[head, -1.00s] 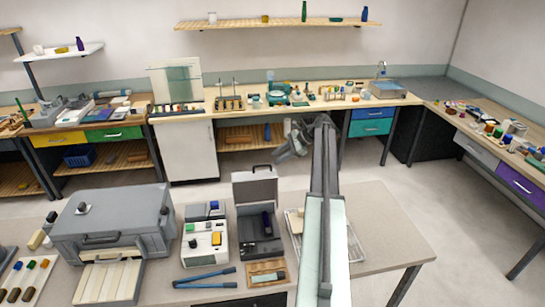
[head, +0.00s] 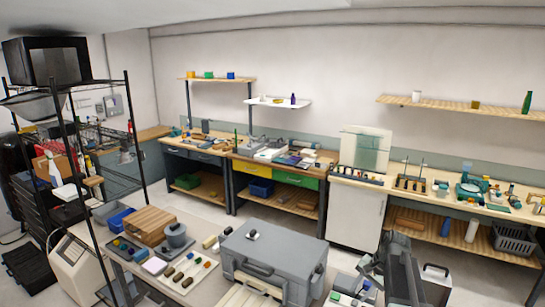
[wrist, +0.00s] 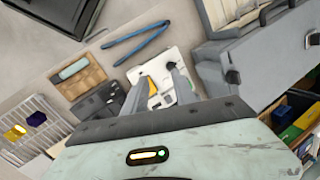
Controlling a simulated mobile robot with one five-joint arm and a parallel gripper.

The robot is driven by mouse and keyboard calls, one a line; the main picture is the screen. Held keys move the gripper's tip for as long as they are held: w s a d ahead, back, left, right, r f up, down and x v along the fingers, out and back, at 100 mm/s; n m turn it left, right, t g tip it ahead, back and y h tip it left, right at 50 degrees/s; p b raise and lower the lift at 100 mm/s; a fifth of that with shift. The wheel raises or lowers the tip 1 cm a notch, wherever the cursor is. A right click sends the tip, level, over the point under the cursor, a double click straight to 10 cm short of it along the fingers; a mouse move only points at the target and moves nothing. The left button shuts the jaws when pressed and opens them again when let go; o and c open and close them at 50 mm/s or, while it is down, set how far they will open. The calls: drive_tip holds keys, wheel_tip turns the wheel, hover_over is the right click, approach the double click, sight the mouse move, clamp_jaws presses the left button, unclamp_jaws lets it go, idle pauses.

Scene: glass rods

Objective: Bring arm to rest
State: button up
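My arm (head: 402,272) reaches up from the lower right edge of the head view, over the near bench. My gripper (head: 368,264) shows at its end as a dark grey shape, with its fingers too small to make out there. In the wrist view my gripper (wrist: 160,76) has two grey fingers spread apart with nothing held between them. Beyond them lies a white device (wrist: 165,64) with a yellow part. I cannot tell the height of the fingers above it.
A large grey case (head: 272,256) stands on the near bench. A black wire rack (head: 132,130) rises at left. Floor (head: 225,222) is clear between the near bench and back counters.

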drive_tip(key=s+a+f+n+h, duration=0.1)
drive_tip(key=s+a+n+h, duration=0.1)
drive_tip(key=s+a+n, duration=0.4)
drive_tip(key=s+a+n+h, duration=0.1)
drive_tip(key=s+a+n, duration=0.25)
drive_tip(key=a, duration=0.55)
drive_tip(key=s+f+g+b, duration=0.1)
drive_tip(key=s+f+b, duration=0.2)
drive_tip(key=f+b, duration=1.6)
drive_tip(key=shift+f+g+b, duration=0.3)
drive_tip(key=shift+f+b, duration=0.1)
drive_tip(key=shift+f, duration=0.15)
drive_tip(key=shift+a, duration=0.15)
